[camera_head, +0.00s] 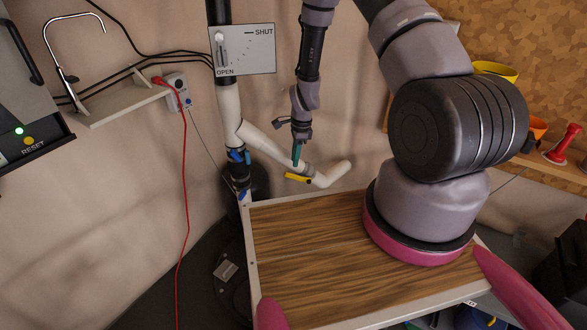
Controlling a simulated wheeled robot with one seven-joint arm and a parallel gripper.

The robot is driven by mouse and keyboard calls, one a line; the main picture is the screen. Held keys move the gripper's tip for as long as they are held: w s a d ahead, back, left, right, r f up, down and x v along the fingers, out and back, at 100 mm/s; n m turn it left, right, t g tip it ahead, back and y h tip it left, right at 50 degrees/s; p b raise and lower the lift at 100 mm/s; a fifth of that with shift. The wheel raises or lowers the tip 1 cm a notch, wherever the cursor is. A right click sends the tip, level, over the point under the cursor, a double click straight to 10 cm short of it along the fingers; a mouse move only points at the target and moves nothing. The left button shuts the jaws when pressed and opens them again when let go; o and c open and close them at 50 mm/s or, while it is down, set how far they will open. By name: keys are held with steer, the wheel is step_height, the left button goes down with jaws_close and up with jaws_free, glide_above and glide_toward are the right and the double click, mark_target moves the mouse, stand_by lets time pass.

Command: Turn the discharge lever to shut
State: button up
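A light plate (258,60) on the wall at the upper left is marked SHUT at its upper right and OPEN at its lower left. A small pale lever (222,50) on the plate hangs down from its pivot towards the OPEN mark. My gripper (297,148) points down, to the right of and below the plate, apart from the lever. A narrow teal piece shows at its tip, in front of or beside the white pipe; I cannot tell if it belongs to my gripper. The fingers are too small to read.
A white pipe (263,143) runs below the plate, with a yellow handle (298,178) and blue handles (238,157). A shelf with a socket box (178,90) and red cable (184,180) is at left. A wall shelf with a red tool (562,148) is at right.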

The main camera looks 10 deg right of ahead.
mark_target(297, 176)
steer(key=shift+d+r, duration=0.1)
steer(key=shift+r, duration=0.6)
steer(key=shift+d, duration=0.15)
jaws_close()
steer(key=d+r+m+y, duration=0.45)
steer(key=d+m, duration=0.25)
steer(key=m, duration=1.1)
steer(key=x, duration=1.3)
steer(key=shift+a+r, duration=0.15)
steer(key=shift+a, duration=0.1)
